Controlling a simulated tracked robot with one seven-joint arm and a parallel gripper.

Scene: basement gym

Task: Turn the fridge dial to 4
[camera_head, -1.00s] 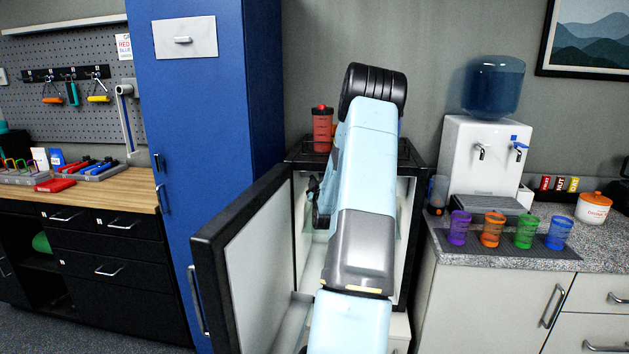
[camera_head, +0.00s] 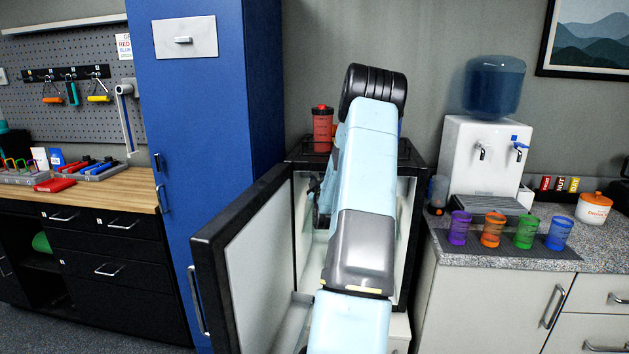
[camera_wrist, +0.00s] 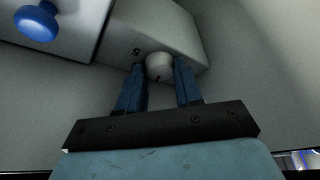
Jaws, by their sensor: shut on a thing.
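The fridge (camera_head: 301,153) stands open in the head view, with its door (camera_head: 263,262) swung out to the left. My arm reaches into it and hides much of the inside. In the wrist view the dial (camera_wrist: 159,65) is a small white round knob on a pale housing (camera_wrist: 170,25). A dark mark shows on its near edge. A digit that looks like 5 is printed on the housing beside the dial; other digits are hidden or out of view. My gripper (camera_wrist: 159,76) is shut on the dial, one blue finger on each side.
A blue round knob (camera_wrist: 37,22) sits on a white front to the left in the wrist view. A red bottle (camera_head: 322,129) stands on the fridge top. The blue cabinet (camera_head: 215,120) is on the left, the counter with water dispenser (camera_head: 487,155) and cups on the right.

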